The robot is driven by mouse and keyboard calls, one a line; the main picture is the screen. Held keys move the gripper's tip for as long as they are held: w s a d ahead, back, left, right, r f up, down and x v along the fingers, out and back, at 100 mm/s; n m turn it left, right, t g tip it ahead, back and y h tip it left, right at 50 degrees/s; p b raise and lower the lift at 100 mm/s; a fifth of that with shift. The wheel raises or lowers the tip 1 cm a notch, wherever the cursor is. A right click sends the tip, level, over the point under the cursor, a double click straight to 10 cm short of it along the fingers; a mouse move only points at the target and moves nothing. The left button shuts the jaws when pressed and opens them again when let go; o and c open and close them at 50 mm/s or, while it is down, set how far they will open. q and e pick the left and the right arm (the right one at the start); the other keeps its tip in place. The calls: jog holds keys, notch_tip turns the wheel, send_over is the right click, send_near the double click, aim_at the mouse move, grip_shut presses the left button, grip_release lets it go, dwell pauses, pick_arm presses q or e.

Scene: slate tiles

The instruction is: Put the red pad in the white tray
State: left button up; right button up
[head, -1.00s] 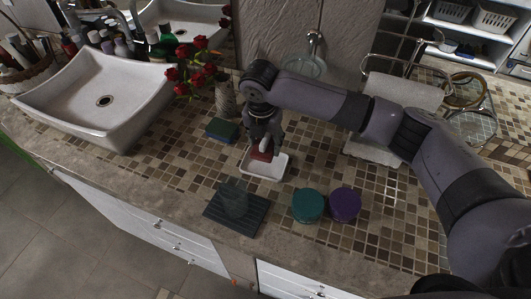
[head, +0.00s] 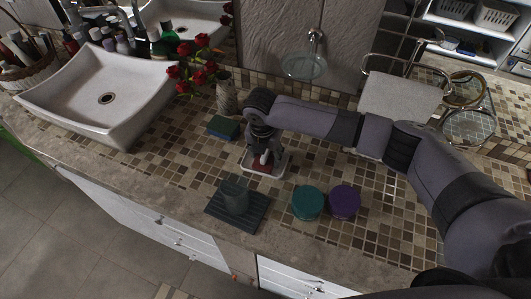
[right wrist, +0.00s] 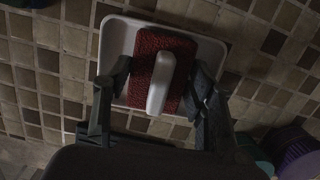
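The red pad (right wrist: 143,60), with a white handle (right wrist: 160,82) on top, lies in the white tray (right wrist: 116,38) in the right wrist view. In the head view the pad (head: 262,168) shows in part below my right gripper, inside the tray (head: 275,172) on the tiled counter. My right gripper (head: 265,159) is right over the pad. In the right wrist view, its fingers (right wrist: 161,80) stand wide apart on either side of the handle, with gaps to it. The near edge of the pad is partly hidden by the gripper. My left gripper is not in view.
A green-and-blue block (head: 223,128) and a rose vase (head: 226,97) are behind left.

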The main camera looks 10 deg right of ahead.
aim_at(263, 157)
jog(key=o, duration=0.4)
jog(key=shift+c, duration=0.2)
jog(key=shift+r, duration=0.2)
notch_tip(263, 157, up, 12)
jog(key=s+a+b, duration=0.1)
jog(key=b, duration=0.1)
jog(key=shift+s+b, duration=0.25)
jog(key=shift+b, duration=0.1)
